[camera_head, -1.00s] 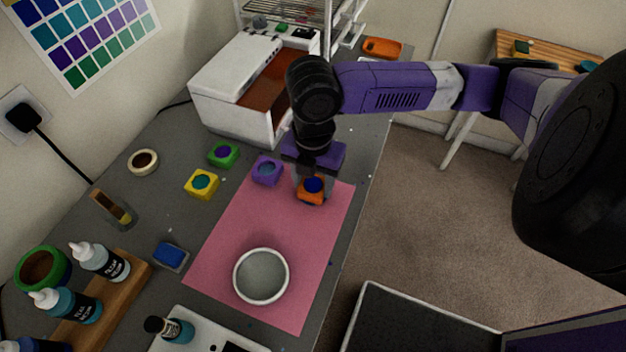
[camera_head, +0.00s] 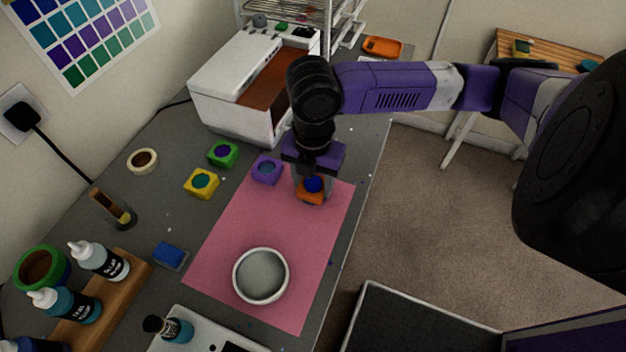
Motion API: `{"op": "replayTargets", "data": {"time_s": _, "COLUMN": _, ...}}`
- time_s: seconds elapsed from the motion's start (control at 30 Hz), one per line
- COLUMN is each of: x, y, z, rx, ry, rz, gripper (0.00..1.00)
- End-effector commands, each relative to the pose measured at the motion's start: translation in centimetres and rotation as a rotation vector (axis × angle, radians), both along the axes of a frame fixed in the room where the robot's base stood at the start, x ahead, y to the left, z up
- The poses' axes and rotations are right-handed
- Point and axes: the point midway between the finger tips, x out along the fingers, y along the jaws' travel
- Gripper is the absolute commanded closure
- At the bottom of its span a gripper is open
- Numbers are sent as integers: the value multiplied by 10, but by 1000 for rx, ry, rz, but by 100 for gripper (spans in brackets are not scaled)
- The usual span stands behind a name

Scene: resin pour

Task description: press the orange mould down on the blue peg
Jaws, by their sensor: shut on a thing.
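The orange mould (camera_head: 311,197) is at the back right of the pink mat, between the fingers of my gripper (camera_head: 312,189). My gripper points down from above and is shut on the mould. A round blue piece (camera_head: 314,184), which looks like the blue peg, shows in the middle of the mould and stands proud of its top. The fingers hide the mould's sides. I cannot tell how far the mould's underside is from the mat.
The pink mat (camera_head: 225,250) bears a white-rimmed bowl (camera_head: 261,276). Purple (camera_head: 267,170), yellow (camera_head: 202,183) and green (camera_head: 222,154) moulds stand to the left. A white box-like machine (camera_head: 243,85) stands behind. The table's right edge is close to my gripper.

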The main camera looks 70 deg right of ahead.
Motion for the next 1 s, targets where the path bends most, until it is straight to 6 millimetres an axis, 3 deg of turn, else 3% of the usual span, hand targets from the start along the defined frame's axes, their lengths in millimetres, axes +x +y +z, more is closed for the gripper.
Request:
{"op": "replayTargets", "data": {"time_s": 0.3, "x": 0, "y": 0, "z": -1, "rx": 0, "ry": 0, "rz": 0, "gripper": 84}}
{"op": "replayTargets", "data": {"time_s": 0.33, "x": 0, "y": 0, "z": -1, "rx": 0, "ry": 0, "rz": 0, "gripper": 44}}
{"op": "replayTargets", "data": {"time_s": 0.43, "x": 0, "y": 0, "z": -1, "rx": 0, "ry": 0, "rz": 0, "gripper": 25}}
{"op": "replayTargets", "data": {"time_s": 0.67, "x": 0, "y": 0, "z": -1, "rx": 0, "ry": 0, "rz": 0, "gripper": 23}}
{"op": "replayTargets", "data": {"time_s": 0.8, "x": 0, "y": 0, "z": -1, "rx": 0, "ry": 0, "rz": 0, "gripper": 0}}
{"op": "replayTargets", "data": {"time_s": 1.0, "x": 0, "y": 0, "z": -1, "rx": 0, "ry": 0, "rz": 0, "gripper": 0}}
